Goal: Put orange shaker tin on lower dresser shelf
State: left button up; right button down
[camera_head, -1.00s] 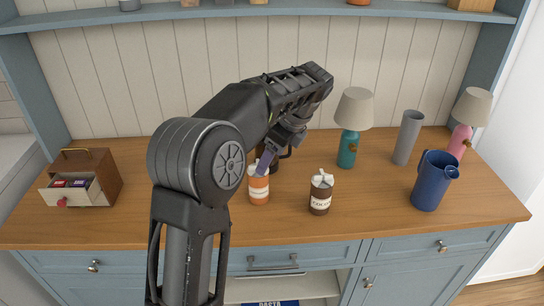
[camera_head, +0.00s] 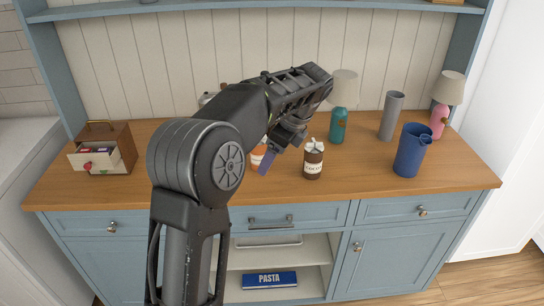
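The orange shaker tin (camera_head: 257,154) stands upright on the wooden counter and is partly hidden by my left gripper. My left gripper (camera_head: 268,161) hangs in front of the tin, its purple fingertip overlapping the tin's right side in the picture. Whether they touch is unclear, and so is its finger opening. The dresser's open compartment below the counter shows a lower shelf (camera_head: 312,284) with a blue PASTA box (camera_head: 270,280) on it. My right gripper is not in view.
A brown cocoa tin (camera_head: 313,160) stands right of the orange tin. Further right are a teal lamp (camera_head: 338,122), grey vase (camera_head: 391,116), blue pitcher (camera_head: 411,150) and pink lamp (camera_head: 441,112). A wooden drawer box (camera_head: 118,148) stands left. My arm hides the counter's middle-left.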

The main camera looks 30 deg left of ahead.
pick_arm(q)
jog(key=w+d+f+n+t+h, duration=0.3)
jog(key=w+d+f+n+t, duration=0.15)
jog(key=w+d+f, duration=0.45)
jog(key=s+d+f+n+h, duration=0.25)
jog(key=d+f, duration=0.35)
jog(key=f, duration=0.3)
jog(key=s+d+f+n+h, duration=0.1)
jog(key=s+d+f+n, duration=0.3)
jog(key=d+f, duration=0.35)
jog(key=s+d+f+n+g, duration=0.1)
jog(key=s+d+f+n, duration=0.1)
jog(key=s+f, duration=0.3)
jog(key=s+d+f+n+g+h, duration=0.1)
jog(key=s+d+f+n, duration=0.2)
jog(key=s, duration=1.1)
jog(key=s+d+f+n+g+h, duration=0.1)
jog(key=s+d+f+n+g, duration=0.1)
jog(key=s+f, duration=0.5)
jog(key=s, duration=0.3)
jog(key=shift+s+d+f, duration=0.15)
jog(key=shift+s+d, duration=0.05)
jog(key=shift+s, duration=0.05)
